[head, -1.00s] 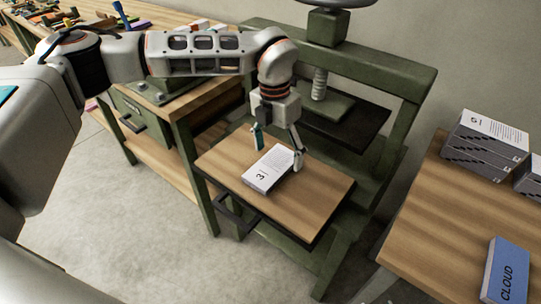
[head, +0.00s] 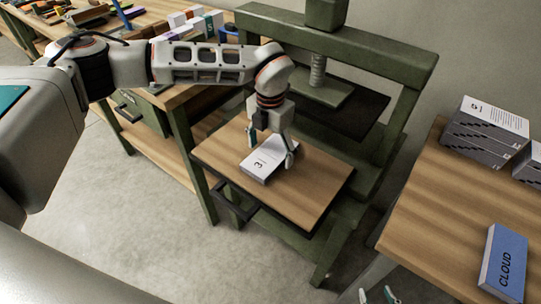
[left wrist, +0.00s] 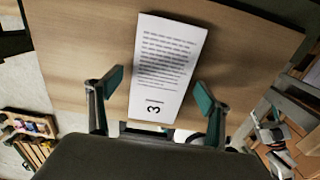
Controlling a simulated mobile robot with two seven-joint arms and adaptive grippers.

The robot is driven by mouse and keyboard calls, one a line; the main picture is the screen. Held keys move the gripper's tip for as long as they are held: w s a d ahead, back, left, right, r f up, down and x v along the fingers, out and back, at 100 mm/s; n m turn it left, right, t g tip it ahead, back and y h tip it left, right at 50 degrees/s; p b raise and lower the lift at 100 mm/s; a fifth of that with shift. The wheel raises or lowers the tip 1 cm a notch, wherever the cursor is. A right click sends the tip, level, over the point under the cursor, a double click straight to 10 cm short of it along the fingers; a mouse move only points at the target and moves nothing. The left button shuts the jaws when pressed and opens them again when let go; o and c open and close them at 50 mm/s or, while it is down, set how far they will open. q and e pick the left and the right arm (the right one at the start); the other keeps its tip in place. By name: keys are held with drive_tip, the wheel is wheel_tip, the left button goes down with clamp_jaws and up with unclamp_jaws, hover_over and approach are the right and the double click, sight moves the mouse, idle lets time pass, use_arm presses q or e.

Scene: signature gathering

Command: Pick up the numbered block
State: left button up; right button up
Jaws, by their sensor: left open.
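The numbered block (head: 260,165) is a flat white block with printed lines and a "3". It lies on the wooden board of the green press (head: 310,205). In the left wrist view the block (left wrist: 165,60) lies with its "3" end toward me. My left gripper (head: 271,146) is over the block, pointing down, open and empty. Its teal fingertips (left wrist: 158,90) stand on either side of the block's near part, with gaps to both sides. I cannot tell their exact height. My right gripper (head: 376,295) shows only its separated fingertips at the bottom edge.
A wooden table (head: 425,205) at right bears a stack of grey blocks (head: 487,130) and a blue "CLOUD" block (head: 504,262). A workbench (head: 150,20) with tools and small blocks stands at back left. The press screw (head: 318,70) rises behind the board. Bare floor lies at front left.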

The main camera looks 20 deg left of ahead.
use_arm(q)
drive_tip(key=c, duration=1.3)
drive_tip(key=shift+r, duration=0.2)
